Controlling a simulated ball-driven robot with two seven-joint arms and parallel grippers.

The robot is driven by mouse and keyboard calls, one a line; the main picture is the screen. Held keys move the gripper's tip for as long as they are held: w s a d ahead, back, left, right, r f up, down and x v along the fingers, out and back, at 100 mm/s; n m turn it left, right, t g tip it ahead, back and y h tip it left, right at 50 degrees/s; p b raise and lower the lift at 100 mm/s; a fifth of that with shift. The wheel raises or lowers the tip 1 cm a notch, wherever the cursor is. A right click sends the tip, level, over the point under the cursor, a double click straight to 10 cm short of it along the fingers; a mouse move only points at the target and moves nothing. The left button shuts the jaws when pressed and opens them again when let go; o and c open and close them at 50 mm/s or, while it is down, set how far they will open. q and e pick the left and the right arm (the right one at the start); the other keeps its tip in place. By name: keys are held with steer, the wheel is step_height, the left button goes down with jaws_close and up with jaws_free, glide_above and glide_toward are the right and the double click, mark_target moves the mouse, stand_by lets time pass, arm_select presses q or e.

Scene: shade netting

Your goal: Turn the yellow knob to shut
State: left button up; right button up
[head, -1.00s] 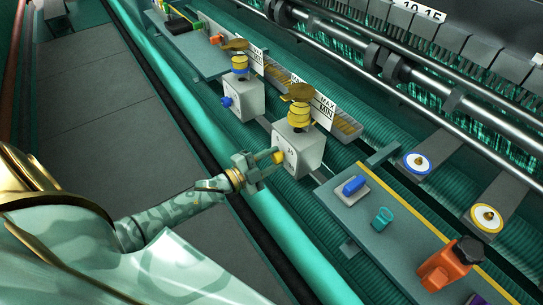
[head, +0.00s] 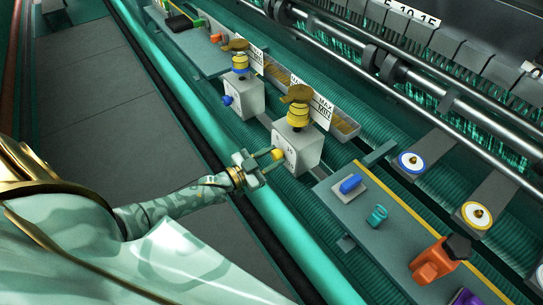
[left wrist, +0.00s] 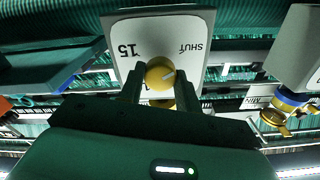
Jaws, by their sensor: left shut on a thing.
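The yellow knob (head: 277,154) sits on the front face of the nearer grey box (head: 300,150), which has a yellow-banded top. My left gripper (head: 264,163) is shut on the knob, with one finger on each side. In the left wrist view the knob (left wrist: 158,74) shows between the fingers. A pale mark on it points right and slightly up, roughly towards the SHUT lettering. The box's white face (left wrist: 160,38) reads 15 at left and SHUT at upper right, at differing angles. Its lower markings are hidden by the gripper. My right gripper is not in view.
A similar box with a blue knob (head: 228,100) stands behind, to the left. The teal rail (head: 285,240) runs just below my gripper.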

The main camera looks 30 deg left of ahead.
arm_select(q)
steer(key=shift+f, duration=0.1)
stand_by(0.4)
steer(key=o, duration=1)
steer(key=shift+c, duration=0.2)
steer(key=v, duration=1.6)
steer(key=shift+s+b, duration=0.2)
steer(key=shift+b, duration=0.2)
steer(key=shift+a, duration=0.1)
